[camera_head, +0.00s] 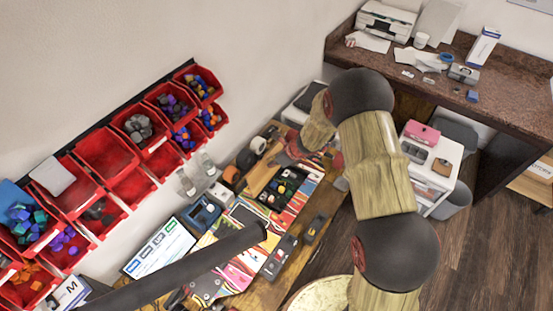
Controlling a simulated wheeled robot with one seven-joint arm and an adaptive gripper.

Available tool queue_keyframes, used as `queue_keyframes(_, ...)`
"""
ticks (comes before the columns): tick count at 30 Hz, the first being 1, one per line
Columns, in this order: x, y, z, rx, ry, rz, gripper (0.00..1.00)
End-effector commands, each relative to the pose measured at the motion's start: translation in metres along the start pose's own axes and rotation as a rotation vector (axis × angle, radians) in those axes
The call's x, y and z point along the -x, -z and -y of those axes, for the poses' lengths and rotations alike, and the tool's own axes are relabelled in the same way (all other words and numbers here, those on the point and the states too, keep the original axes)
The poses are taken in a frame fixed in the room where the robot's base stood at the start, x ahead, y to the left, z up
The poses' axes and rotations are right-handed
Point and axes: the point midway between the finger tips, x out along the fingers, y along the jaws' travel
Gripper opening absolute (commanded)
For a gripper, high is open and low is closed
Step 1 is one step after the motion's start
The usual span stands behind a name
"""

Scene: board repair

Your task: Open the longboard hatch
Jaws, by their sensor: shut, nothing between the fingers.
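A longboard (240,272) with a colourful red, white and yellow graphic lies on the wooden workbench. I cannot tell a hatch lid apart from the printed surface at this size. My gripper is shut and empty. The forearm and wrist partly hide the bench there, and contact cannot be told.
Red wall bins (105,155) with small parts line the left wall. A printed card (160,248), a blue tool (201,215) and several small tools crowd the bench. A dark bar crosses the lower left. A counter (510,85) stands at upper right; the wooden floor (485,250) is clear.

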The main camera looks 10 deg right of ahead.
Motion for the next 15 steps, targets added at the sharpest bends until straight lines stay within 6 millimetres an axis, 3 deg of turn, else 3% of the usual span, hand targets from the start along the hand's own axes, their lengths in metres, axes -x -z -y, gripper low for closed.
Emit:
queue_keyframes(6, -0.003, -0.015, -0.001, 0.002, -0.002, -0.089, 0.0)
queue_keyframes(15, -0.011, -0.024, 0.0, -0.001, -0.001, -0.084, 0.0)
